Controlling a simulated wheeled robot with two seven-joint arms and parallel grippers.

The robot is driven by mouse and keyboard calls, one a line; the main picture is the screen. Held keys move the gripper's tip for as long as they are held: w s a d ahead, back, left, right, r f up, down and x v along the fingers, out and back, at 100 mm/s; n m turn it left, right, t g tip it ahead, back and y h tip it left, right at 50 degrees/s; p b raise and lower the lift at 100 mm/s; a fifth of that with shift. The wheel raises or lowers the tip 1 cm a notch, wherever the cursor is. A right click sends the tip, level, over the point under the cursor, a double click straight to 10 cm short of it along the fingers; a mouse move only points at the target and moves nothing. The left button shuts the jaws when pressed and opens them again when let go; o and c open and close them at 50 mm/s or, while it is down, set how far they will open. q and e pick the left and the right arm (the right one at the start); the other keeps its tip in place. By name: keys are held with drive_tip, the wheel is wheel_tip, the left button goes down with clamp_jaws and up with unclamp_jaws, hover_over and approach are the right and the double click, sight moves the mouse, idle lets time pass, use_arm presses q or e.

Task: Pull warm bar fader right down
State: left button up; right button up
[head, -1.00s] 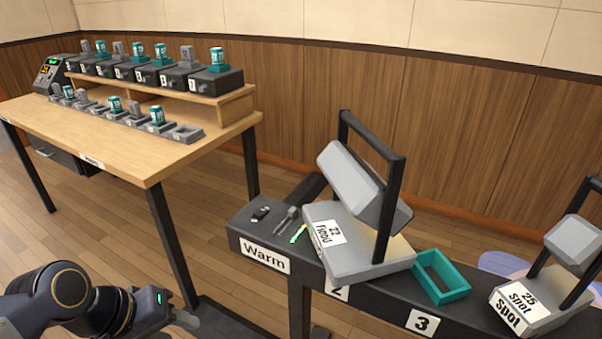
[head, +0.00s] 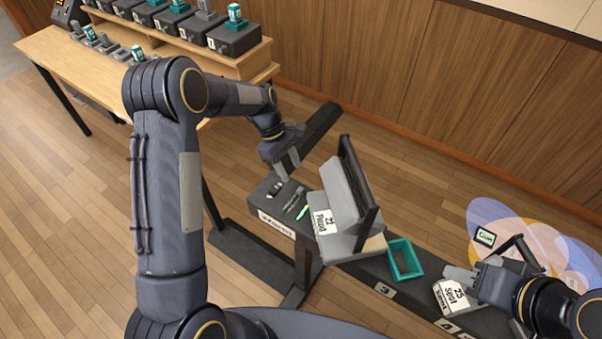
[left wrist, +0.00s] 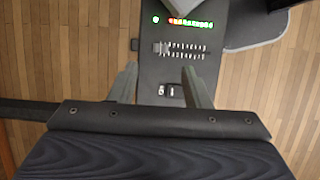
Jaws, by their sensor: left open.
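The warm bar (head: 277,225) is a dark beam; its end panel carries a fader (head: 295,201) beside a lit green level strip (head: 303,212). In the left wrist view the fader's dark knob (left wrist: 163,48) sits at the left end of its tick scale, near a lit meter (left wrist: 190,23). My left gripper (head: 284,165) is above this end of the bar. It is open and empty; its fingers (left wrist: 159,70) straddle the panel short of the knob, apart from it. My right gripper (head: 468,274) is by the Spot 25 lamp; its jaws are unclear.
A teal frame (head: 405,260) and the Spot 25 lamp (head: 455,297) are farther right. A wooden bench (head: 75,60) with several small fixtures is behind left.

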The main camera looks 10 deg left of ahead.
sight(299, 189)
use_arm(q)
drive_tip(key=x, duration=0.7)
drive_tip(key=shift+p, duration=0.4)
drive_tip(key=shift+r, duration=0.1)
clamp_jaws()
